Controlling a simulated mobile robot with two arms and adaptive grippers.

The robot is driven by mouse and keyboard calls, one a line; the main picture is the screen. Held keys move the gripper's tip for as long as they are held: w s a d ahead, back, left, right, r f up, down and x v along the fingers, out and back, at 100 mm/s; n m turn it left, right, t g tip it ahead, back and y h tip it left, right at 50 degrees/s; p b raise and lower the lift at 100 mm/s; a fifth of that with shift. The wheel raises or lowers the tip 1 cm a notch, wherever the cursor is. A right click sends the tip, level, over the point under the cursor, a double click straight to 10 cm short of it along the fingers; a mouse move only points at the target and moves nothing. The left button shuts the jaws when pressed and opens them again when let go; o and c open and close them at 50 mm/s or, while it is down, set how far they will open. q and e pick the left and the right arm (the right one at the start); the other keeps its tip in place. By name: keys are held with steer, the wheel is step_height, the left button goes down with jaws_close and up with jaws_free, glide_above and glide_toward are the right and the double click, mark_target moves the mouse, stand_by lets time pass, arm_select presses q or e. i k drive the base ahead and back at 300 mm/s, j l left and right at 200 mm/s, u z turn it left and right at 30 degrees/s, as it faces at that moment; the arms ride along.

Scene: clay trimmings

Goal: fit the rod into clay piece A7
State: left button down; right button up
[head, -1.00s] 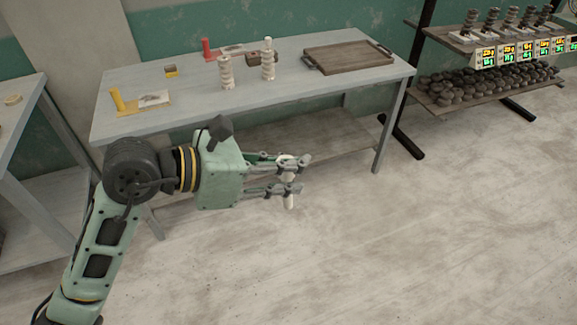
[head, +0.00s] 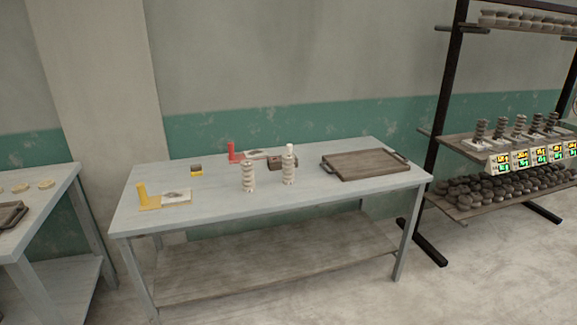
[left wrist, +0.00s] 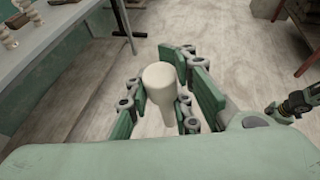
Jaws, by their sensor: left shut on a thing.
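In the left wrist view my left gripper (left wrist: 162,108) is shut on a cream rod (left wrist: 160,82) with a thick rounded end and a thinner shank below. It holds the rod over the open floor, apart from the table. My left arm does not show in the head view. Two pale stacked clay columns stand upright on the table, one on the left (head: 248,177) and one on the right (head: 289,166). Several dark clay stacks (head: 519,127) stand on the rack at right. No A7 marking is readable, so I cannot tell which piece it is. My right gripper is not in view.
The grey table (head: 225,204) also holds a wooden tray (head: 365,164), a yellow stand (head: 142,196), a red one (head: 231,152), and a small brown block (head: 277,163). Lit price-like displays (head: 523,160) and dark lumps (head: 490,190) are on the rack. The table's front is clear.

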mark_target(288, 163)
steer(key=i+j, duration=0.1)
steer(key=i, duration=2.5)
